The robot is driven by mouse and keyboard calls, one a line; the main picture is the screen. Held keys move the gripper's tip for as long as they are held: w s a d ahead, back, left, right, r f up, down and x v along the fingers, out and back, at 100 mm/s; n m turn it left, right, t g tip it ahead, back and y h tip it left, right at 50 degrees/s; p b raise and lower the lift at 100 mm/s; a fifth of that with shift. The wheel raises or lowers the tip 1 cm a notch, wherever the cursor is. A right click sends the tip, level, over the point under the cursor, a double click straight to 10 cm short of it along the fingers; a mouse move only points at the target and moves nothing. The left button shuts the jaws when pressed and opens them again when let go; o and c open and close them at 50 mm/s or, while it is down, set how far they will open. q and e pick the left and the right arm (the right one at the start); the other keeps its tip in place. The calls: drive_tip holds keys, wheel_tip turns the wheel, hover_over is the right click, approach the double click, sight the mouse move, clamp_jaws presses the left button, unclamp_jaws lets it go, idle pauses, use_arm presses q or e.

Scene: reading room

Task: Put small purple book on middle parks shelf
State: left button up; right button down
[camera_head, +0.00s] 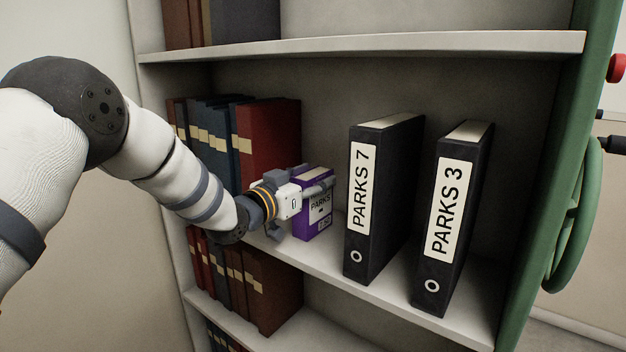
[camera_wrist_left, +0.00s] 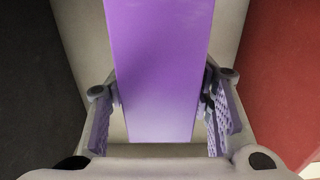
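The small purple book (camera_head: 315,222) stands upright on the middle shelf (camera_head: 385,290), left of the PARKS 7 binder (camera_head: 382,200). Its front bears a white PARKS label, partly covered by my gripper. My left gripper (camera_head: 318,188) is at the book's front. In the left wrist view the purple face of the book (camera_wrist_left: 160,75) fills the space between the fingers (camera_wrist_left: 161,95). The fingertips meet its two sides, so the gripper looks shut on it. I cannot tell whether the book's base touches the shelf. My right gripper is not in view.
The PARKS 3 binder (camera_head: 455,215) stands right of PARKS 7, with a gap between. Red and blue books (camera_head: 268,140) fill the left of the shelf. An upper shelf board (camera_head: 370,45) hangs above. The green end panel (camera_head: 550,150) with a wheel bounds the right.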

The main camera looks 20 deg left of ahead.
use_arm(q)
drive_tip(key=shift+s+r, duration=0.1)
drive_tip(key=shift+r, duration=0.15)
drive_tip(key=p+v, duration=0.2)
drive_tip(key=v, duration=0.9)
drive_tip(key=s+d+f+n+g+y, duration=0.1)
drive_tip(key=s+f+g, duration=0.3)
drive_tip(key=f, duration=0.5)
drive_tip(key=s+f+n+g+y, duration=0.1)
drive_tip(key=s+f, duration=0.5)
drive_tip(key=f, duration=0.2)
drive_tip(key=s+d+f+n+g+y, duration=0.1)
drive_tip(key=s+f+g+y, duration=0.15)
drive_tip(key=s+f, duration=0.45)
drive_tip(key=s+f+g, duration=0.3)
drive_tip(key=s+f, duration=0.1)
drive_tip(key=s, duration=0.6)
drive_tip(key=s+f+n+g+y, duration=0.1)
drive_tip(key=s+f+g, duration=0.3)
drive_tip(key=s, duration=0.7)
drive_tip(key=s+a+f+g, duration=0.1)
drive_tip(key=s+f+g, duration=0.3)
drive_tip(key=s, duration=0.7)
drive_tip(key=shift+f+y, duration=0.35)
drive_tip(key=shift+f, duration=0.15)
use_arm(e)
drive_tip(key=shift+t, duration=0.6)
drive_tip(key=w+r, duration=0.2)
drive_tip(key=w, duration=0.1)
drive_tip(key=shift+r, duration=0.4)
